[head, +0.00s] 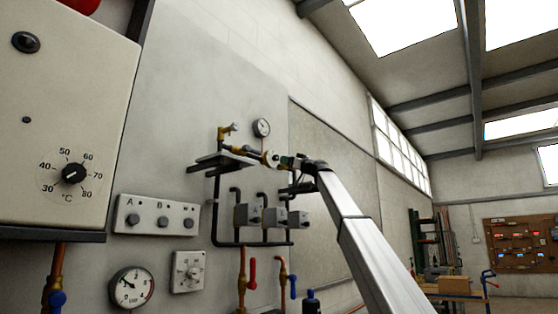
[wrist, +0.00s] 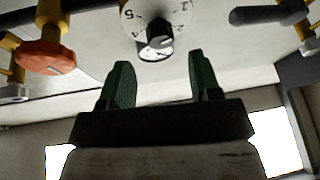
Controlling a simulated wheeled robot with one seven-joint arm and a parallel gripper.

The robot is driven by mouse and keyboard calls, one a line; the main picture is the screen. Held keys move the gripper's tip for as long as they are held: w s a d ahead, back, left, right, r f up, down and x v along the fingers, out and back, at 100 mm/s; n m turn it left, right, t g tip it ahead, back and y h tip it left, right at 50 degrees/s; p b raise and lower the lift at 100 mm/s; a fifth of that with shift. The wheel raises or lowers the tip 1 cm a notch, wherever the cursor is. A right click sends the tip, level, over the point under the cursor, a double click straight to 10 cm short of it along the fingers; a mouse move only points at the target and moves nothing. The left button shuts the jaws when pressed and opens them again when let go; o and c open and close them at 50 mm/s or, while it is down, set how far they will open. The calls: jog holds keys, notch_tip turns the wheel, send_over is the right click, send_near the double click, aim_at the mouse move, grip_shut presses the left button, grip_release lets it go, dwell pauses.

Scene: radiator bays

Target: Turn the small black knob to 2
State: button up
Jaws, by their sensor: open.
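In the wrist view a small black knob (wrist: 159,38) sits on a round white dial with numbers around its edge; 1, 2, 4 and 5 can be made out. Which number the knob points to cannot be told. My gripper (wrist: 161,76) is open, its two green fingers apart and nothing visible between them. The knob lies just beyond the fingertips, roughly midway between them, and appears apart from them. In the head view my gripper (head: 287,161) is small and far off, beside the brass and dark pipework; the knob is not clear there.
In the head view a thermostat box (head: 70,110), a three-knob panel (head: 156,216) and a gauge (head: 131,287) are on the wall.

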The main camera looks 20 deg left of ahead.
aim_at(278, 158)
jog(key=x, duration=0.5)
jog(key=shift+a+r, duration=0.1)
jog(key=shift+a, duration=0.15)
jog(key=c, duration=0.9)
jog(key=shift+m, duration=0.3)
jog(key=m+t, duration=0.2)
jog(key=m, duration=0.2)
jog(key=m+t+h, duration=0.1)
jog(key=m+t, duration=0.1)
jog(key=m, duration=0.1)
jog(key=shift+s+m+t, duration=0.2)
jog(key=shift+m+t, duration=0.1)
jog(key=shift+m, duration=0.1)
jog(key=m+t+h, duration=0.1)
jog(key=m, duration=0.2)
jog(key=m+t+h, duration=0.1)
jog(key=m, duration=0.2)
jog(key=m+t+h, duration=0.1)
jog(key=m, duration=0.2)
jog(key=shift+h, duration=0.3)
jog(key=o, duration=0.9)
